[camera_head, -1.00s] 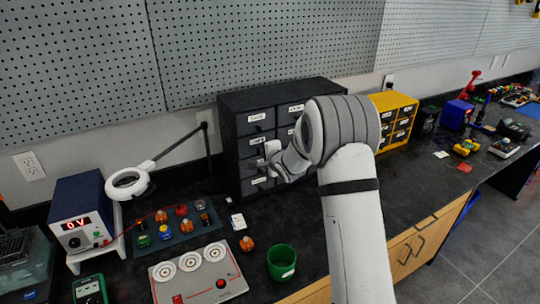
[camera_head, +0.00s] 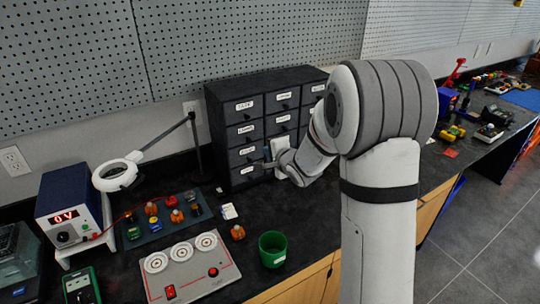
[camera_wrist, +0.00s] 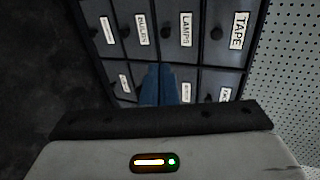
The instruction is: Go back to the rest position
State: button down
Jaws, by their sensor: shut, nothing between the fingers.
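My gripper (camera_head: 268,165) is in front of the lower drawers of the black drawer cabinet (camera_head: 222,130), at the back of the bench. In the wrist view its bluish fingers (camera_wrist: 158,84) are together with nothing between them, pointing at the drawer fronts. The labelled drawers (camera_wrist: 232,53), one marked TAPE, all look shut there. Whether the fingertips touch a drawer front cannot be told. My forearm hides the cabinet's lower right part in the head view.
Tools lie at the far right.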

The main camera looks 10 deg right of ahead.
jog(key=s+d+r+n+g+h, duration=0.2)
jog(key=s+d+r+n+h, duration=0.15)
jog(key=s, duration=0.35)
jog(key=s+d+r+n+g+h, duration=0.2)
jog(key=s+d, duration=0.2)
jog(key=s, duration=0.4)
jog(key=s+a+n+g, duration=0.1)
jog(key=s+n+g, duration=0.5)
jog(key=s, duration=1.6)
jog(key=n+y, duration=0.1)
jog(key=n, duration=0.1)
jog(key=shift+a+f+n, duration=0.25)
jog(key=shift+f+n, duration=0.05)
jog(key=shift+n, duration=0.05)
